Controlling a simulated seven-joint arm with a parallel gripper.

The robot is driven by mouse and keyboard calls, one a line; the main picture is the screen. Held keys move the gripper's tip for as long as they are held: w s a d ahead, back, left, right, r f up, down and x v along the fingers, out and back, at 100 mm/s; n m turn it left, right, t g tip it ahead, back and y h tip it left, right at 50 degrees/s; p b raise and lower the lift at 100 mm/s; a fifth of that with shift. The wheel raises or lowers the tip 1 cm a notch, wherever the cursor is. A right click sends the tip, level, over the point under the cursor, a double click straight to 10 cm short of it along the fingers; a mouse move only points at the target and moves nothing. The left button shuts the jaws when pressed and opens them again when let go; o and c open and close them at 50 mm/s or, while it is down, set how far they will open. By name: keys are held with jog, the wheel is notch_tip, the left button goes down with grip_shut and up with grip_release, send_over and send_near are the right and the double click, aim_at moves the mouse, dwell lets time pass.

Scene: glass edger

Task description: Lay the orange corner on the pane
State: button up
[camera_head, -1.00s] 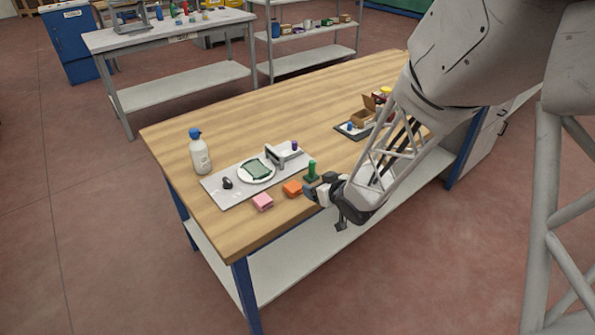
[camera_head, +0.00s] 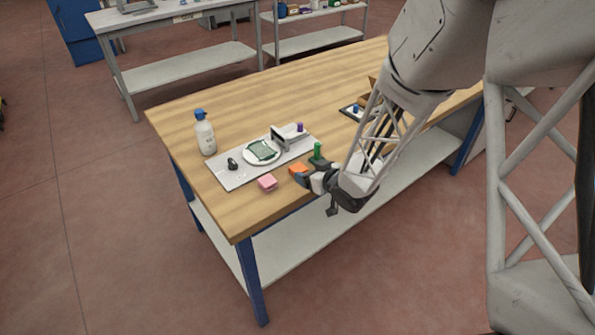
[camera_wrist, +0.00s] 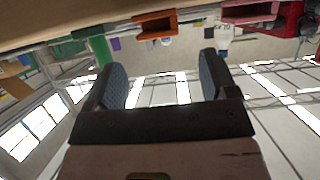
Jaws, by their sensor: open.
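The orange corner (camera_head: 298,169) lies on the wooden table near its front edge. It also shows at the top of the wrist view (camera_wrist: 156,27), beyond and between my fingertips. My gripper (camera_head: 313,181) is beside the orange corner, just right of it. Its two fingers (camera_wrist: 160,72) are apart with nothing between them. In the head view I cannot tell whether a finger touches the corner. The pane (camera_head: 262,149), greenish, lies on a round white plate (camera_head: 248,161) on the grey mat.
A pink block (camera_head: 267,183) lies left of the orange corner. A green upright piece (camera_head: 317,151) stands close behind my gripper. A grey mat (camera_head: 232,181) holds a dark small object (camera_head: 233,164) and a bracket (camera_head: 279,138). A white bottle (camera_head: 204,135) stands behind left.

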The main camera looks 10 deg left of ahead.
aim_at(298, 167)
jog(key=shift+w+a+f, duration=0.2)
jog(key=shift+w+a, duration=0.15)
jog(key=shift+w+a+f, duration=0.1)
jog(key=shift+x, duration=2.45)
jog(key=shift+f, duration=0.1)
jog(key=shift+c, duration=0.4)
jog(key=c, duration=1)
jog(key=shift+o, duration=0.2)
jog(key=shift+r, duration=0.2)
jog(key=shift+r, duration=1.7)
jog(key=s+d, duration=0.3)
jog(key=s, duration=0.4)
jog(key=s+d+r, duration=0.1)
jog(key=s+d, duration=0.2)
jog(key=s, duration=0.5)
